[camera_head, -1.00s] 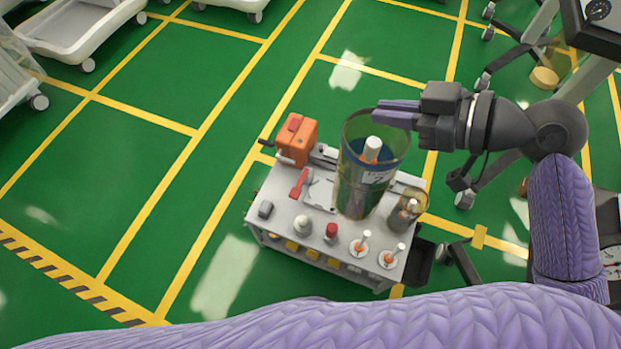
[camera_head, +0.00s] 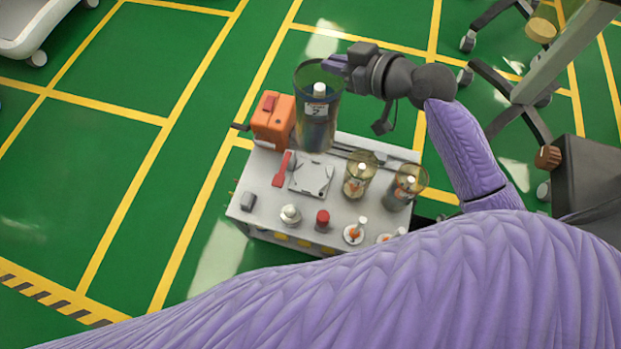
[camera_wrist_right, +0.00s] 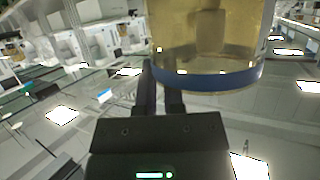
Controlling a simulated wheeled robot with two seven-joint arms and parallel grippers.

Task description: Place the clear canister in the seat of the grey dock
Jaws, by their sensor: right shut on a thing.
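My right gripper (camera_head: 340,67) is shut on the rim of the clear canister (camera_head: 318,128), which has yellowish walls, dark contents and a white label. It hangs roughly upright over the far side of the cart, beside an orange box; its exact height is hard to tell. In the right wrist view the canister (camera_wrist_right: 205,30) and its blue band fill the top, against the fingers (camera_wrist_right: 160,88). What looks like the grey dock, a flat pale-grey square plate (camera_head: 311,177), lies on the cart top, nearer than the canister and empty. My left gripper is out of view.
The cart top (camera_head: 262,180) also bears the orange box (camera_head: 272,128), a red handle (camera_head: 281,170), two amber canisters (camera_head: 360,177) (camera_head: 404,187), a red-capped item (camera_head: 322,218) and small white-topped pieces (camera_head: 354,232). My purple arm covers the foreground. Green floor lies open at left.

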